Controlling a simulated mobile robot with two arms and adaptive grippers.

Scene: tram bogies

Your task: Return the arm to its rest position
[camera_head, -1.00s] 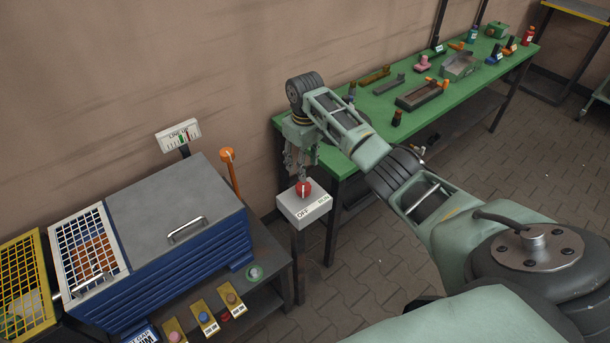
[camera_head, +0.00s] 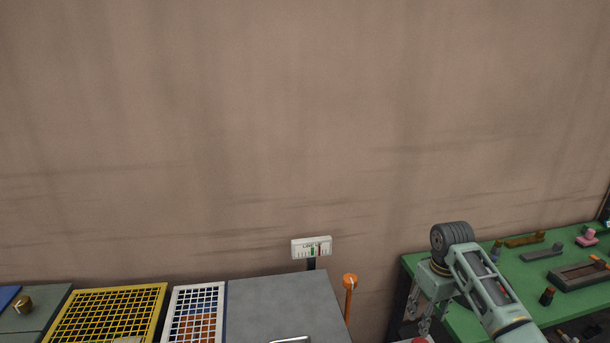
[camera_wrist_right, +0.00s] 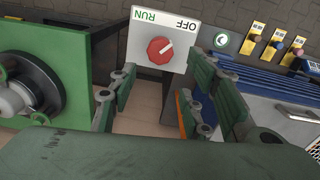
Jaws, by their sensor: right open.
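My right arm comes in at the lower right of the head view. Its gripper (camera_head: 424,326) points down beside the green table, with its fingers open and empty. In the right wrist view the open fingers (camera_wrist_right: 160,92) stand apart, on either side of the lower part of the view. Beyond them is a white switch box (camera_wrist_right: 143,48) marked RUN and OFF, with a red knob (camera_wrist_right: 160,50). The knob's pale mark points toward the OFF side. No contact between fingers and knob shows. My left gripper is not in view.
A green table (camera_head: 455,312) with small parts stands at the right. A grey-topped blue cabinet (camera_head: 285,310), an orange-topped post (camera_head: 349,290) and a gauge (camera_head: 311,247) stand left of the arm. Yellow (camera_head: 105,315) and white grids lie further left. Bare wall fills the upper view.

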